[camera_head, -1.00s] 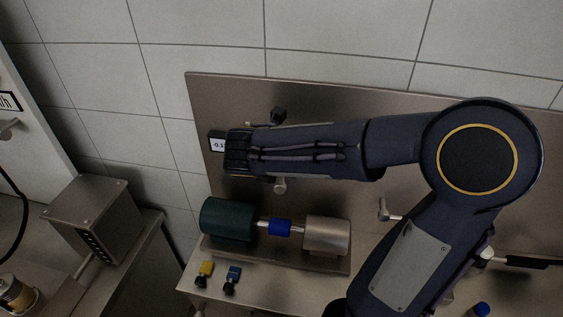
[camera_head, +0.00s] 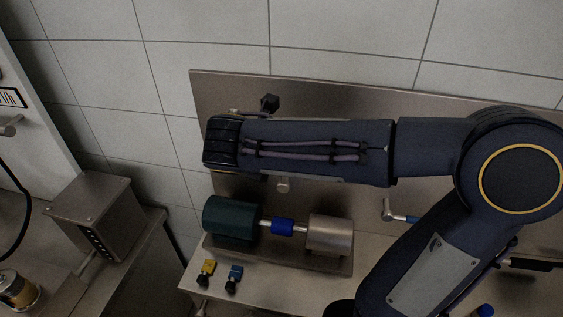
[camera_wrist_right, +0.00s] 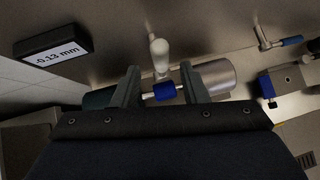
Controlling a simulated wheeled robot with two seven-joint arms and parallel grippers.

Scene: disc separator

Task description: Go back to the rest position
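My right arm reaches across the head view from the right, and its dark wrist end is in front of the metal back panel (camera_head: 350,98). In the right wrist view my right gripper (camera_wrist_right: 160,84) has its two fingers apart, with nothing held between them. Beyond the fingers are the machine's blue coupling (camera_wrist_right: 165,91), a light knob (camera_wrist_right: 159,50) and a metal cylinder (camera_wrist_right: 217,77). In the head view the fingers are hidden behind the wrist. My left gripper is not in view.
A dark green cylinder (camera_head: 230,218) and a metal cylinder (camera_head: 331,233) flank the blue coupling (camera_head: 283,227). A display (camera_wrist_right: 54,52) reads -0.13 mm. A metal box (camera_head: 90,208) stands at left.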

